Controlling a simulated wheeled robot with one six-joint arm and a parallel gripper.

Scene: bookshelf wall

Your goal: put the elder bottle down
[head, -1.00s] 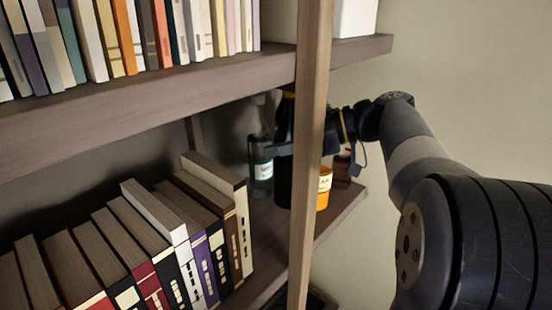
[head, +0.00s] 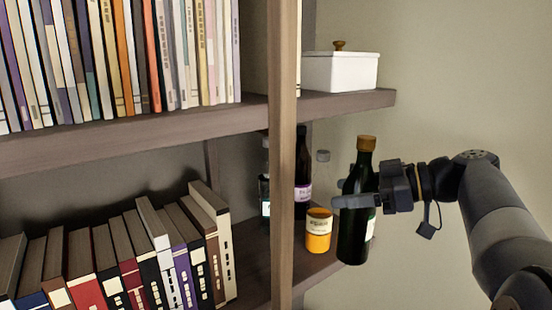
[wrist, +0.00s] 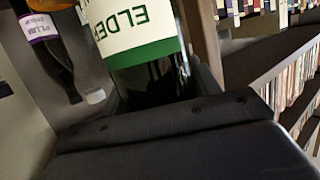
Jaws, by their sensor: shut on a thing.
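The elder bottle (head: 352,235), dark green with a cork-coloured top, stands nearly upright in my gripper (head: 347,194) in the head view. My gripper is shut on it around its upper body. The bottle is at the right end of the lower shelf, in front of the shelf's outer edge; its base looks clear of the board. In the wrist view its white label (wrist: 125,28) with a green band reads ELDER, close to the jaws. The fingertips are mostly hidden there.
A wooden post (head: 283,170) stands in front. Books (head: 130,260) fill the left. A white box (head: 340,72) sits above.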

